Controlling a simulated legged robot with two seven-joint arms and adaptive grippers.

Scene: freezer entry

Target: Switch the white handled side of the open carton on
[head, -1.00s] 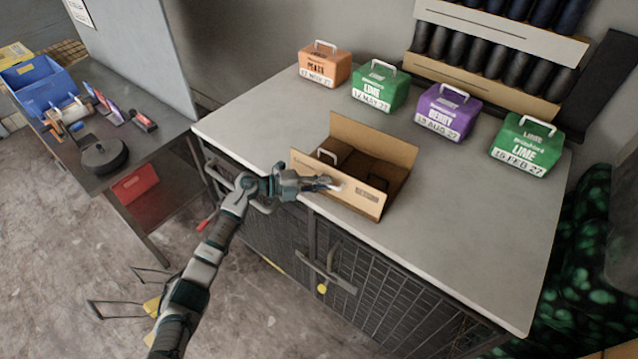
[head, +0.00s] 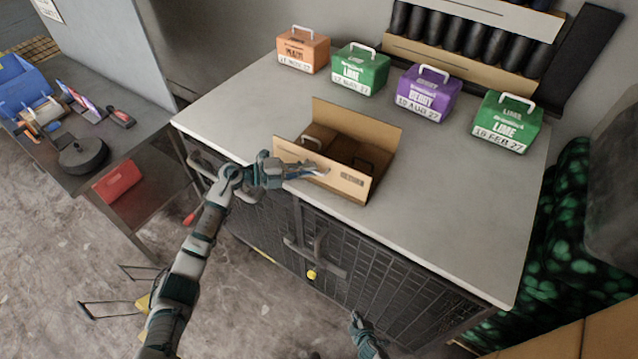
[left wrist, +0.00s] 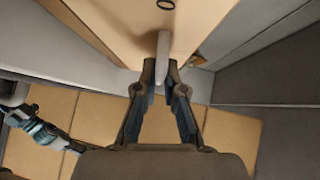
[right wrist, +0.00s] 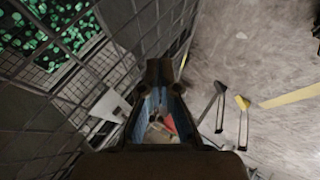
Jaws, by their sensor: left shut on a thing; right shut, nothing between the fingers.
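The open carton (head: 350,187) stands on the counter near its front edge, with its tan flaps raised. My left gripper (head: 322,170) is at the carton's front side. In the left wrist view, my left gripper (left wrist: 161,68) is shut on a white handle (left wrist: 164,46) that stands out from the tan carton side (left wrist: 125,20). A small dark ring shows on that side. My right gripper (head: 355,318) is low in front of the cabinet; in the right wrist view it (right wrist: 158,68) is shut and empty.
Orange (head: 303,50), green (head: 359,71), purple (head: 428,95) and another green box (head: 508,125) line the counter's back. The counter (head: 440,210) is clear right of the carton. Cabinet door handles (head: 315,258) stick out below. A side table (head: 130,150) stands at left.

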